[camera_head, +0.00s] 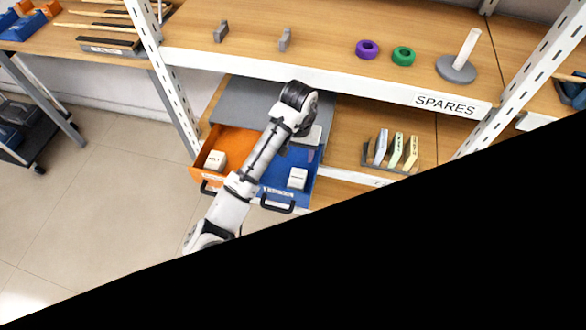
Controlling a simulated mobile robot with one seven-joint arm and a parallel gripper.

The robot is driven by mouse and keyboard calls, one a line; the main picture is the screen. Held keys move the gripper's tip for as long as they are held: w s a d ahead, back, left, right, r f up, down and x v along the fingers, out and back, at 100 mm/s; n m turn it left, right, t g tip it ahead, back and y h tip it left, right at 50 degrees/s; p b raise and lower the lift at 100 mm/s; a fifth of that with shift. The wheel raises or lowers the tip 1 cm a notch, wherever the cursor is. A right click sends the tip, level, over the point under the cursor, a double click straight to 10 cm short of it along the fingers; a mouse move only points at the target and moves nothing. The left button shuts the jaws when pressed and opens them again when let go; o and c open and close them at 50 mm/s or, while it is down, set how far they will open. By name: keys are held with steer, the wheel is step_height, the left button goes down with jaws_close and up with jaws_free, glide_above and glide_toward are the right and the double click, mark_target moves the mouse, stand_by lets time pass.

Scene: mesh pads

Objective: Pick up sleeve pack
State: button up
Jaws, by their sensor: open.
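Two small white packs with dark print show in open drawers: one white pack (215,160) in the orange drawer (240,143) and one white pack (297,178) in the blue drawer (275,184). The print is too small to read, so I cannot tell which is the sleeve pack. My arm reaches up across both drawers and bends over at the top. My gripper (312,150) hangs above the back of the blue drawer, behind its white pack and apart from it. It is open, with no object visible in it; its fingertips are hard to make out.
A grey cabinet top (245,101) lies behind the drawers, under the shelf marked SPARES (445,105). A rack of thin upright packs (396,153) stands to the right. A white perforated post (172,85) rises at left. Black covers the lower right.

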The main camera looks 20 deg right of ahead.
steer(key=f, duration=0.8)
steer(key=shift+s, duration=0.25)
steer(key=shift+s+a+f+p, duration=0.15)
steer(key=shift+f+p, duration=0.1)
steer(key=shift+f, duration=1.1)
steer(key=shift+s+f+p, duration=0.15)
steer(key=shift+f+p, duration=0.05)
steer(key=shift+f, duration=1.15)
steer(key=c, duration=0.8)
steer(key=shift+o, duration=0.2)
steer(key=shift+r, duration=0.15)
